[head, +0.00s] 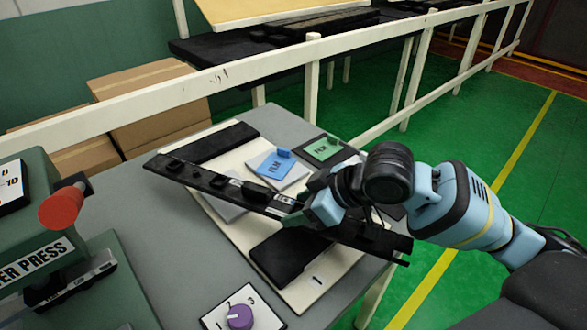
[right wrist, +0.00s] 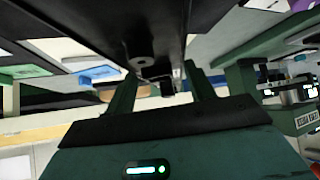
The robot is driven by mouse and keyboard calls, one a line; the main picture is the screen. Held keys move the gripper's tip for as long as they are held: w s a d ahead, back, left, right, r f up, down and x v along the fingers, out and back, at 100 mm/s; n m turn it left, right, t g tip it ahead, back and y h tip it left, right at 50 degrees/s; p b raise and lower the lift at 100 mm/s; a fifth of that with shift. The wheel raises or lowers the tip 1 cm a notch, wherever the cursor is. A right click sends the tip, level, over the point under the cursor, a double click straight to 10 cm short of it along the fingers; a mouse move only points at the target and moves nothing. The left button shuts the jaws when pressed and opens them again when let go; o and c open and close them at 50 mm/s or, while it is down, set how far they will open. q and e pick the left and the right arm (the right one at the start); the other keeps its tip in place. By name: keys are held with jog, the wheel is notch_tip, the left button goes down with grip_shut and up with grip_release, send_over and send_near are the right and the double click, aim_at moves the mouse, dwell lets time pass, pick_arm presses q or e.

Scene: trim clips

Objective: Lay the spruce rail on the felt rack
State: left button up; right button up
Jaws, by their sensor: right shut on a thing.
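The spruce rail, a long dark bar (head: 350,236) with several small black clips along it, slants across the head view above the rack. My right gripper (head: 305,212) is shut on it near its middle. The rail fills the top of the right wrist view (right wrist: 130,25), between my fingers (right wrist: 160,92). The felt rack, a pale board (head: 335,268) with a black felt strip at its far end (head: 215,143) and another at its near end (head: 275,262), lies on the grey table. My left gripper is out of view.
Blue (head: 278,165) and green (head: 322,150) cards marked FILM lie beside the rack. A green press with a red knob (head: 62,208) stands at the left. A dial plate (head: 240,316) is at the near edge. A pale railing (head: 250,72) runs behind the table.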

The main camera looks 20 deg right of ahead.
jog(key=w+d, duration=0.3)
jog(key=w+d+f, duration=0.1)
jog(key=w+d, duration=0.2)
jog(key=d, duration=0.1)
jog(key=w+d, duration=0.3)
jog(key=d, duration=0.1)
jog(key=shift+w+f+b, duration=0.15)
jog(key=shift+w+b, duration=0.1)
jog(key=shift+b, duration=0.05)
jog(key=shift+d, duration=0.1)
jog(key=shift+w+d, duration=0.25)
jog(key=shift+w, duration=0.05)
notch_tip(320, 180, down, 4)
jog(key=shift+r, duration=0.2)
jog(key=o, duration=1.2)
jog(key=shift+s, duration=0.1)
jog(key=v, duration=1.2)
